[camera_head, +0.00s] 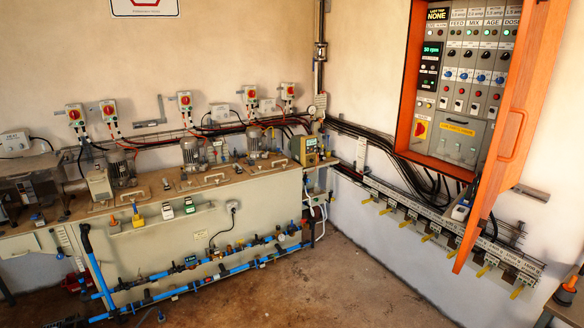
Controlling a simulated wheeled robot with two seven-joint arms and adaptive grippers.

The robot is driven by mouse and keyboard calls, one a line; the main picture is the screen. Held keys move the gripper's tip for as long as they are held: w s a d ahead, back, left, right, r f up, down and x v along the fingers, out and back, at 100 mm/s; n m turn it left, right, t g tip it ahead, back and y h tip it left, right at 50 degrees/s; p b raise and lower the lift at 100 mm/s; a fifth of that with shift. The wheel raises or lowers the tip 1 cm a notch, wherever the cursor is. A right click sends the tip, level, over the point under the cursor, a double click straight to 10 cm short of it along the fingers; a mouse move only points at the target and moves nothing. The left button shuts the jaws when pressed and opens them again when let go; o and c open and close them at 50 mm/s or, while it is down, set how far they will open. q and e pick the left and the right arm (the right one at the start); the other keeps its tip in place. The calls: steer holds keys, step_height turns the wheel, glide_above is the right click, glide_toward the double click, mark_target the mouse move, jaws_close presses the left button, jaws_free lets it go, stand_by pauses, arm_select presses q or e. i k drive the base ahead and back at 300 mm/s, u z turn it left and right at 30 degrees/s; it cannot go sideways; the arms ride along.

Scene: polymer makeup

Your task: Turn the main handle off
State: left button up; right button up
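A red rotary handle on a yellow plate (420,129) sits at the lower left of the control panel inside the orange cabinet on the right wall. It is small in the picture, and I cannot tell its on or off position. The orange cabinet door (518,115) stands open to the right, with a bar handle on it, and leaves the rotary handle uncovered. Similar red and yellow rotary switches (74,114) are mounted in several boxes along the back wall. Neither of my grippers is in view.
A long grey tank bench (200,225) with motors and blue pipes runs along the back wall. A rail with yellow-tagged valves (425,220) runs under the cabinet. Black cables hang below it. The brown floor (330,290) in front is clear. A table corner is at bottom right.

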mark_target(420, 129)
steer(key=u, duration=0.3)
steer(key=i, duration=2.05)
steer(key=z, duration=0.55)
steer(key=i, duration=1.8)
steer(key=z, duration=0.9)
